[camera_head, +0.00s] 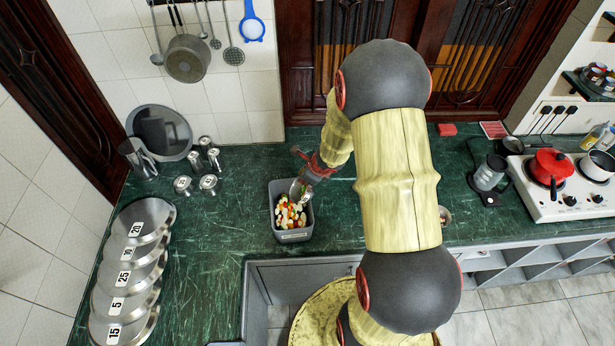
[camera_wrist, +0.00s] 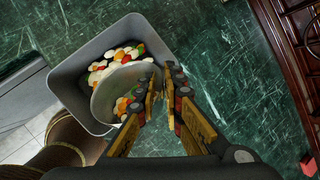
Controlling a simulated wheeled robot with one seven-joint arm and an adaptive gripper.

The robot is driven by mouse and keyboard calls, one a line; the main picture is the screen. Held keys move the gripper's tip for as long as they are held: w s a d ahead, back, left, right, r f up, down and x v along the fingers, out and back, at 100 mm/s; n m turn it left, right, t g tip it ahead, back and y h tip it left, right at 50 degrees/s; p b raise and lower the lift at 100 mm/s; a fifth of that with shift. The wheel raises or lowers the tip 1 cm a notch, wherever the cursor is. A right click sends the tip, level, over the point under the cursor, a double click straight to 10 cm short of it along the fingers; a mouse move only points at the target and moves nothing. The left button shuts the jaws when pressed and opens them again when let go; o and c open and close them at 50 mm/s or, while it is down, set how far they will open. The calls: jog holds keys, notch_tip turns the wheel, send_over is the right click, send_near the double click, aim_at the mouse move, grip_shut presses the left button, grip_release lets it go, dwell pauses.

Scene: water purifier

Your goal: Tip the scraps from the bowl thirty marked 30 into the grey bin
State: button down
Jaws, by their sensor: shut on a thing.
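My gripper (camera_head: 308,178) is shut on the rim of a pale grey bowl (camera_head: 297,188), above the grey bin (camera_head: 293,238). In the wrist view the fingers (camera_wrist: 164,76) pinch the right side of the bowl (camera_wrist: 104,96). The bowl is tilted over the bin (camera_wrist: 66,80). Many white, red, orange and green scraps (camera_head: 286,215) lie inside the bin. More scraps (camera_wrist: 124,104) show at the bowl's lower edge; I cannot tell whether they are in it or below it. No 30 mark shows on the bowl.
Numbered metal discs (camera_head: 124,307) overlap along the left counter. Metal canisters (camera_head: 209,183) and a round tray (camera_head: 160,132) stand behind them. A small bowl (camera_head: 445,215) sits right of my arm, partly hidden. A stove with a red pot (camera_head: 551,166) is at right. The green counter left of the bin is clear.

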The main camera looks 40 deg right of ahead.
jog(key=shift+w+a+n+g+h+p, duration=0.4)
jog(key=shift+w+a+g+h, duration=0.2)
jog(key=shift+a+g+h, duration=0.45)
jog(key=shift+w+h+p, duration=0.2)
jog(key=shift+h+p, duration=0.45)
jog(key=shift+h, duration=0.1)
jog(key=shift+f+g, duration=0.1)
jog(key=shift+g, duration=0.15)
jog(key=shift+r+p, duration=0.65)
jog(key=shift+p, duration=0.05)
jog(key=shift+r+p, duration=2)
jog(key=shift+p, duration=0.15)
